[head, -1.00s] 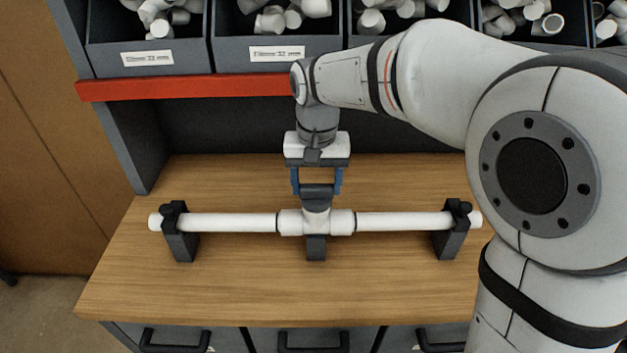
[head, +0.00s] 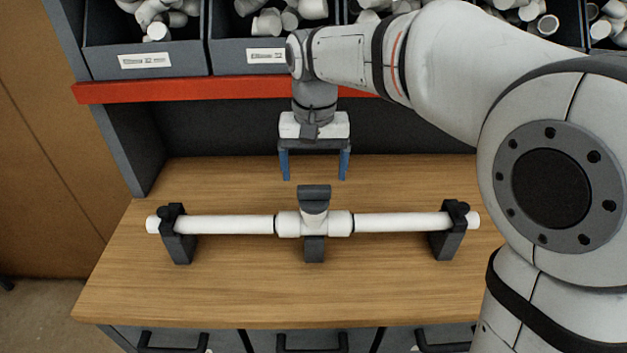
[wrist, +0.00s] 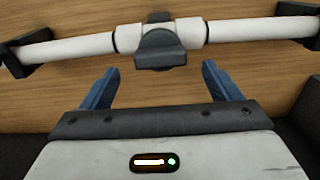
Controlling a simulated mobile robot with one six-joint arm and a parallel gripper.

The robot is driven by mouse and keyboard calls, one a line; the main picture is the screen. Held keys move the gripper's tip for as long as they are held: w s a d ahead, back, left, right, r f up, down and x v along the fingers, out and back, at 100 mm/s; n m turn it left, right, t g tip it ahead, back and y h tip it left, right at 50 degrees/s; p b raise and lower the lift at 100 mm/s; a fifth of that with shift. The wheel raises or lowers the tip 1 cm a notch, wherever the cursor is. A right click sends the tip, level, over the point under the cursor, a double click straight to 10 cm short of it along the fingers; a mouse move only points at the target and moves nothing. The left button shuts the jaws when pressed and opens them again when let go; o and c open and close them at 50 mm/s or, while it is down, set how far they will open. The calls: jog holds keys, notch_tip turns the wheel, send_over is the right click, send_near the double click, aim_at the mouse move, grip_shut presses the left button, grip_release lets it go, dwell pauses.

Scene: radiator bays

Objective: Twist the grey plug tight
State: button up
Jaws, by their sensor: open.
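The grey plug (head: 314,193) sits on top of the upright branch of the white tee (head: 341,223), in the middle of a white pipe. In the wrist view the plug (wrist: 160,47) shows a raised grip bar across its top. My gripper (head: 314,178) is open and empty, with its blue fingers apart. It is above and behind the plug and does not touch it. In the wrist view the fingertips (wrist: 158,70) point toward the plug, one to each side of it and short of it. How far the plug is screwed in cannot be told.
The pipe (head: 235,224) rests in dark clamps at the left (head: 177,235) and right (head: 449,231), with a dark support (head: 314,250) under the tee. Bins of white fittings (head: 147,58) stand on the shelf behind a red edge (head: 180,91). The bench front (head: 240,295) is clear.

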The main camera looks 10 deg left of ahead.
aim_at(314, 187)
jog(key=shift+r, duration=1.75)
jog(key=s+d+f+m+t, duration=0.1)
jog(key=s+d+f, duration=0.2)
jog(key=d, duration=0.5)
jog(key=s+d+f+t, duration=0.1)
jog(key=s+d+f, duration=0.2)
jog(key=s+d, duration=0.3)
jog(key=s+d+f+m+t, duration=0.1)
jog(key=s+d+f, duration=0.2)
jog(key=d, duration=0.9)
jog(key=shift+s+d+f+m, duration=0.25)
jog(key=shift+s+f+m, duration=0.1)
jog(key=shift+s, duration=0.4)
